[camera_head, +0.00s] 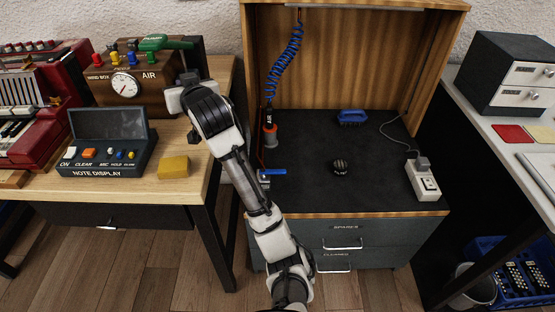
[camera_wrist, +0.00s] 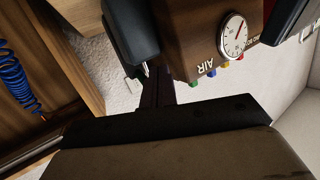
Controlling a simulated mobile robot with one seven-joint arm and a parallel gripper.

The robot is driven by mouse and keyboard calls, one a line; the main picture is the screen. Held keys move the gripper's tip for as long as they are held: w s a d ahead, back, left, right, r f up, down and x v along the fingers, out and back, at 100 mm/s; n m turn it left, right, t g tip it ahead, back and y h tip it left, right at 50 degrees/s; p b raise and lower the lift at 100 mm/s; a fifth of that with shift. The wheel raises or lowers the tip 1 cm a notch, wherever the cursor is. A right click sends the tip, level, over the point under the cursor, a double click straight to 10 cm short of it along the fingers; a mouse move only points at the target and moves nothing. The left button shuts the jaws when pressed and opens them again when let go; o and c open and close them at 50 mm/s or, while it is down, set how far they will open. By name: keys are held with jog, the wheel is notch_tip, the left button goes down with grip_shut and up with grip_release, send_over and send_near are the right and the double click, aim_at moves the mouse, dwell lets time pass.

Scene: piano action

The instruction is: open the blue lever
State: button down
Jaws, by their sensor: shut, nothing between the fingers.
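A blue lever (camera_head: 272,172) sits on a small fitting at the left front edge of the dark bench top. It lies roughly level, its handle pointing right. My gripper (camera_head: 188,78) is up and to the left of it, in front of the right side of the brown AIR box (camera_head: 150,88), well apart from the lever. The gripper is shut and empty. The wrist view shows the AIR box (camera_wrist: 205,35) with its gauge, but not the lever. Whether the gripper touches the box cannot be told.
A green-handled tool (camera_head: 160,42) lies on the AIR box. A yellow block (camera_head: 174,167) and the note display (camera_head: 105,150) stand on the left table. A blue coiled hose (camera_head: 285,62) hangs above a red-grey air nozzle (camera_head: 270,132). The bench middle is mostly clear around a dark ball (camera_head: 340,167).

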jog(key=w+d+f+m+g+h, duration=0.2)
jog(key=d+f+h, duration=0.1)
jog(key=d+f, duration=0.3)
jog(key=w+d+f+m+g+h, duration=0.1)
jog(key=w+d+f+g+h, duration=0.15)
jog(key=d, duration=0.55)
jog(key=m+g+h, duration=0.2)
jog(key=g+h, duration=0.1)
jog(key=g, duration=0.2)
send_over(273, 172)
jog(key=w+d, duration=0.2)
jog(key=w, duration=0.1)
notch_tip(273, 172, down, 9)
jog(key=x, duration=1)
jog(key=shift+s+a, duration=0.1)
jog(key=shift+s, duration=0.1)
jog(key=s, duration=0.3)
jog(key=shift+s, duration=0.45)
jog(key=shift+a+p, duration=0.2)
jog(key=shift+p, duration=0.45)
jog(key=shift+r+p, duration=0.1)
jog(key=shift+p, duration=0.25)
